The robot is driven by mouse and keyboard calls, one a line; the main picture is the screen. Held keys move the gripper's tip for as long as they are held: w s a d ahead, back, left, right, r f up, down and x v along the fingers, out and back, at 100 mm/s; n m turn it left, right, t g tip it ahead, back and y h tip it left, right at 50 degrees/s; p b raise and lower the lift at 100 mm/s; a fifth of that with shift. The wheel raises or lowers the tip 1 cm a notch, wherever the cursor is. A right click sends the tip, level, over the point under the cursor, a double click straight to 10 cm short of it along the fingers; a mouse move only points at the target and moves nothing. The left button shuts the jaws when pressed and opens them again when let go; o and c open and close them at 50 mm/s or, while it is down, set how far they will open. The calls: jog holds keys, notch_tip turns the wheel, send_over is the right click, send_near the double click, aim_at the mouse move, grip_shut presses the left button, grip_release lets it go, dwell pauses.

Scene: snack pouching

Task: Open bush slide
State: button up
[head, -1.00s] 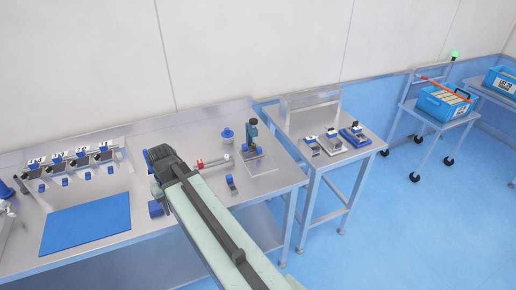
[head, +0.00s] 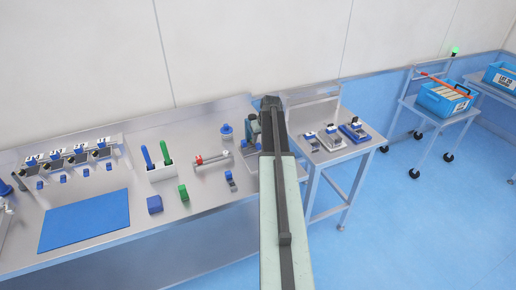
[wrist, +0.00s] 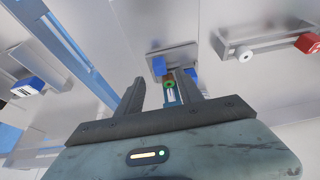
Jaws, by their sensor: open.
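My gripper (wrist: 160,92) is open, its two dark fingers apart at the middle of the wrist view. Ahead of and partly between the fingers is a small metal part with a blue block (wrist: 159,66) and a green ring (wrist: 169,85). I cannot tell for certain whether this is the bush slide, and no finger clearly touches it. In the head view, the end of my arm (head: 270,103) is at the teal press (head: 252,128) near the bench's right end and partly hides it.
A metal fixture with a red block (head: 199,161) lies left of the press. A side table (head: 335,155) with small stations stands at the right.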

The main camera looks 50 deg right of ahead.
aim_at(258, 144)
jog(key=b+x, duration=0.3)
jog(key=x, duration=0.2)
jog(key=shift+f+b, duration=0.25)
jog(key=shift+b, duration=0.15)
jog(key=shift+a+r, duration=0.1)
jog(key=shift+r, duration=0.05)
grip_shut()
dwell(0.7)
